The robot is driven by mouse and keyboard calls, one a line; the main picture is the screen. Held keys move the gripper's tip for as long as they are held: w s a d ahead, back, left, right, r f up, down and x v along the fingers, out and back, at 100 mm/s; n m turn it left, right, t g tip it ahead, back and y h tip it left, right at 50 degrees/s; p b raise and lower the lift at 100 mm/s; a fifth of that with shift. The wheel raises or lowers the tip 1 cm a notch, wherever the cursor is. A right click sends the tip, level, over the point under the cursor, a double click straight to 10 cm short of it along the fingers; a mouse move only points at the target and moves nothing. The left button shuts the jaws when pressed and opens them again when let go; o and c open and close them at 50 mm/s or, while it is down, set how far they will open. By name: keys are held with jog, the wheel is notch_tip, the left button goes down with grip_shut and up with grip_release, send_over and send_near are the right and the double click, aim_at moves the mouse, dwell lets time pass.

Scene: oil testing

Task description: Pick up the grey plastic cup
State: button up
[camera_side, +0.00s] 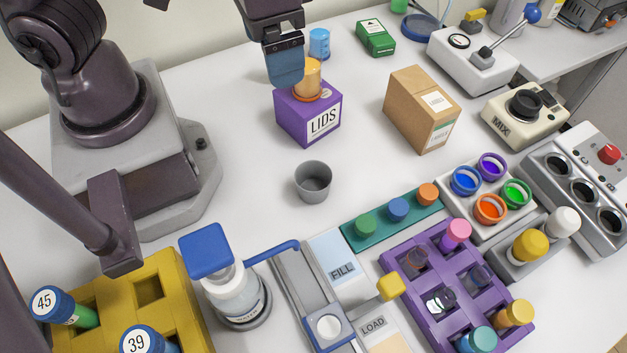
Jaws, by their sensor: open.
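The grey plastic cup (313,181) stands upright and looks empty on the white table, near the middle of the view. My gripper (287,68) is at the top, above and behind the cup, close to the purple LIDS box. It is open. I cannot tell whether the pad touches the stack. The gripper is well apart from the cup.
The purple LIDS box (308,113) stands behind the cup, with a cardboard box (421,109) to the right. A green rack (392,216) and blue-capped water bottle (232,290) are in front. Table around the cup is clear.

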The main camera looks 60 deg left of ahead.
jog(key=d+f+n+g+y, duration=0.1)
jog(key=d+f+n, duration=0.1)
jog(key=f+n, duration=0.15)
jog(key=d+f+n+y, duration=0.1)
jog(key=d+f+n, duration=0.15)
jog(key=f, duration=0.25)
jog(key=n, duration=1.1)
send_over(313, 188)
jog(key=shift+t, duration=0.4)
jog(key=f, duration=1)
jog(key=shift+s+d, duration=0.25)
jog(key=shift+s, duration=0.1)
jog(key=shift+w+a+f, duration=0.1)
jog(key=shift+w+f, duration=0.1)
jog(key=shift+f, duration=1.25)
jog(key=shift+w+a+f, duration=0.1)
jog(key=shift+w+f, duration=0.05)
jog(key=shift+f, duration=1.3)
jog(key=c, duration=1)
